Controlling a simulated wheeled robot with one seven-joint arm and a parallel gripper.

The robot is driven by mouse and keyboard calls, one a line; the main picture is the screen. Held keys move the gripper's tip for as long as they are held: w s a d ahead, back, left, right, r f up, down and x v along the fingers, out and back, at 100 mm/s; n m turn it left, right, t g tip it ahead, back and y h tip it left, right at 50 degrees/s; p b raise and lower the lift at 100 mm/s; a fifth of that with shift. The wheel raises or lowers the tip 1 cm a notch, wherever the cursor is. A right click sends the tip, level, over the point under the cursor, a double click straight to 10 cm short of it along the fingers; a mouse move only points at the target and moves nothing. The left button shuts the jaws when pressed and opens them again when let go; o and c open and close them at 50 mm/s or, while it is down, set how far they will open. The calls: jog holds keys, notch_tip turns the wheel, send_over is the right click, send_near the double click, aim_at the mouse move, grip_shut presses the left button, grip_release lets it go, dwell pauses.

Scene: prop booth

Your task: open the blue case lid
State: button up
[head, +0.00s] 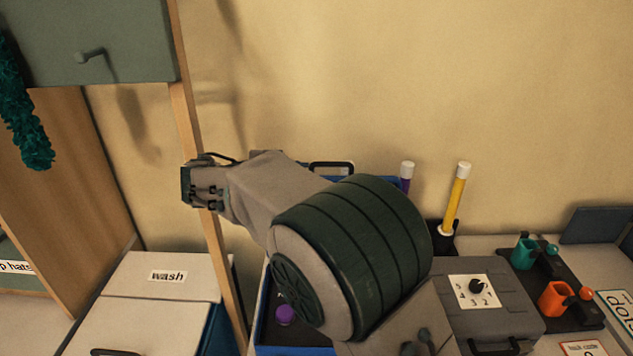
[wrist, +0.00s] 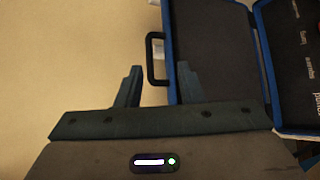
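The blue case (head: 280,351) stands on the counter, mostly hidden behind my arm in the head view. Its lid (wrist: 210,50) is raised, with a dark lining and blue rim. In the wrist view the lid stands left of the case's labelled dark interior (wrist: 297,65). A black handle (wrist: 153,60) sits on the lid's outer edge; it also shows at the top of the lid in the head view (head: 333,164). My gripper (wrist: 158,78) is open and empty, its fingers apart. In the head view my gripper (head: 197,188) is left of the lid, near a wooden post.
A white box labelled "wash" (head: 165,276) is at lower left. A grey case with a dial (head: 490,300) stands at right, beside teal (head: 523,254) and orange (head: 554,298) cups. A yellow stick (head: 456,200) stands behind. A green cabinet (head: 90,40) hangs at upper left.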

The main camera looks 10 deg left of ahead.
jog(key=shift+v, duration=1.6)
